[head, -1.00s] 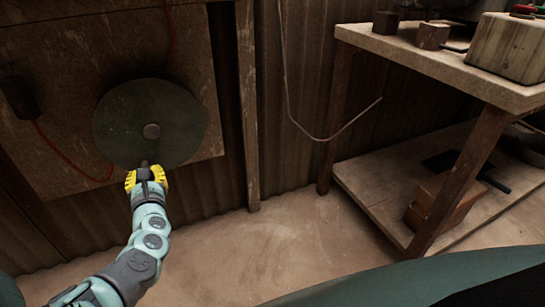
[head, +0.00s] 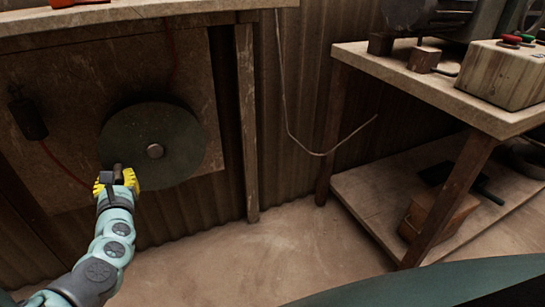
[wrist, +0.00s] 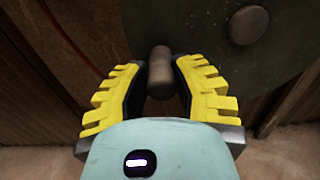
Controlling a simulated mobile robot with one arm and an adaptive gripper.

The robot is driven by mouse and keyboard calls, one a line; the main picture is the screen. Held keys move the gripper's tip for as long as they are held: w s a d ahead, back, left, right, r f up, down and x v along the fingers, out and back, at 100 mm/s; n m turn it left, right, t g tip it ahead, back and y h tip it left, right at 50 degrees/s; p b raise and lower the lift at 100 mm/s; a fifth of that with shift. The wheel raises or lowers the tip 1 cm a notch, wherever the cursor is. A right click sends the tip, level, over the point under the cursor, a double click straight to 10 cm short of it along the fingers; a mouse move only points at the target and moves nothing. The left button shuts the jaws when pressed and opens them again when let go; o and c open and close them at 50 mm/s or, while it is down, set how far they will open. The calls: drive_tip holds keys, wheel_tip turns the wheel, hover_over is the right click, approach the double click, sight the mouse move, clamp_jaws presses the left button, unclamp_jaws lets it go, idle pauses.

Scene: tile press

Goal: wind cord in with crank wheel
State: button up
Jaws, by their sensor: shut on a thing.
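The crank wheel (head: 165,128) is a dark green disc on a wooden panel at the left of the head view, with a round hub (head: 155,151) at its middle. Its handle (wrist: 161,72) is a short brown peg near the rim, between my fingers in the wrist view. My gripper (head: 117,180), with yellow ridged fingers, is shut on the handle at the wheel's lower left. The red cord (head: 62,165) runs along the panel left of the wheel and also shows at the upper left of the wrist view (wrist: 65,32).
A dark block (head: 29,118) hangs on the wooden panel (head: 75,75) left of the wheel. A wooden post (head: 246,125) stands right of the wheel. A workbench (head: 445,90) with a control box (head: 505,72) and lower shelf is at the right. The floor between is clear.

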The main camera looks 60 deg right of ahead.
drive_tip(key=shift+o, duration=0.2)
drive_tip(key=shift+y, duration=0.3)
drive_tip(key=r+p, duration=0.2)
drive_tip(key=r, duration=0.1)
drive_tip(key=a+r+p, duration=0.1)
drive_tip(key=shift+w+r, duration=0.15)
drive_tip(key=shift+w, duration=0.15)
drive_tip(key=r+p, duration=0.2)
drive_tip(key=d+r+p, duration=0.1)
drive_tip(key=p, duration=0.1)
drive_tip(key=shift+s+d+r, duration=0.1)
drive_tip(key=shift+s+r, duration=0.25)
drive_tip(key=shift+r, duration=0.05)
drive_tip(key=shift+w+a, duration=0.2)
clamp_jaws()
drive_tip(key=r+p, duration=0.1)
drive_tip(key=s+d+r+p, duration=0.1)
drive_tip(key=d+r+p, duration=0.1)
drive_tip(key=shift+s+d+r, duration=0.2)
drive_tip(key=shift+s+r, duration=0.05)
drive_tip(key=shift+r, duration=0.05)
drive_tip(key=shift+c, duration=0.4)
unclamp_jaws()
drive_tip(key=shift+f, duration=0.15)
drive_tip(key=o, duration=0.9)
drive_tip(key=v, duration=0.8)
drive_tip(key=shift+a+f+p, duration=0.1)
drive_tip(key=shift+a+p, duration=0.05)
drive_tip(key=shift+p, duration=0.2)
